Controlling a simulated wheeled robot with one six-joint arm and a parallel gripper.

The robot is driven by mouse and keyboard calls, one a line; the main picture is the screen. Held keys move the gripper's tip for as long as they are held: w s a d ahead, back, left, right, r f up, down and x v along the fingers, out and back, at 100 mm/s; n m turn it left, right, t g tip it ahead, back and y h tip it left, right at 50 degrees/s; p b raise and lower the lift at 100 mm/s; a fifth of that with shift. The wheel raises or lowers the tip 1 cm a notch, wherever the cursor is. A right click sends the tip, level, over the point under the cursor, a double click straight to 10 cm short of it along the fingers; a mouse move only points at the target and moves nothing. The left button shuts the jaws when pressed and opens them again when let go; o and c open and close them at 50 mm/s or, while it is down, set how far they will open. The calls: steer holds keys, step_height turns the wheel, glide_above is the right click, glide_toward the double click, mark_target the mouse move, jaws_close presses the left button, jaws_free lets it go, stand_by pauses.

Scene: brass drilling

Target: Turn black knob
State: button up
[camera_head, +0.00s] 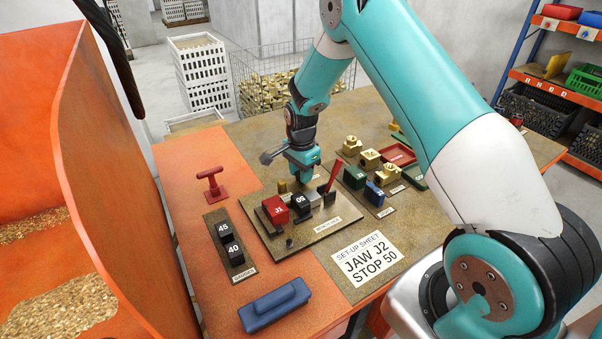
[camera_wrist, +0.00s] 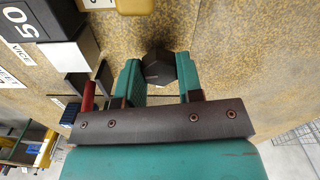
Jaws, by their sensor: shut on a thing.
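In the wrist view a black faceted knob (camera_wrist: 158,66) sits between the two green fingers of my gripper (camera_wrist: 160,82). The fingers are closed on its sides. In the head view my gripper (camera_head: 302,160) points down at the back of the vice plate (camera_head: 320,226), and the knob is hidden there. On the plate are a red block marked J1 (camera_head: 275,210) and a black block marked 50 (camera_head: 301,204), which also shows in the wrist view (camera_wrist: 42,18). A red lever (camera_head: 334,177) stands tilted just right of my gripper.
Black gauge blocks 45 and 40 (camera_head: 231,250) stand at the left. A red T-handle (camera_head: 211,183) stands behind them. A blue handled block (camera_head: 274,304) lies at the front. Green and blue jaws and brass parts (camera_head: 369,159) stand at the right. A set-up sheet (camera_head: 362,259) lies in front.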

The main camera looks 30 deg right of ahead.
steer(key=n+b, duration=0.1)
steer(key=n, duration=0.3)
steer(key=n+b, duration=0.1)
steer(key=n, duration=0.6)
steer(key=shift+n, duration=0.3)
steer(key=shift+n+b, duration=0.45)
steer(key=shift+n, duration=1.55)
steer(key=o, duration=0.9)
steer(key=shift+o, duration=0.2)
step_height(320, 180, up, 18)
steer(key=b, duration=0.2)
steer(key=shift+f, duration=0.2)
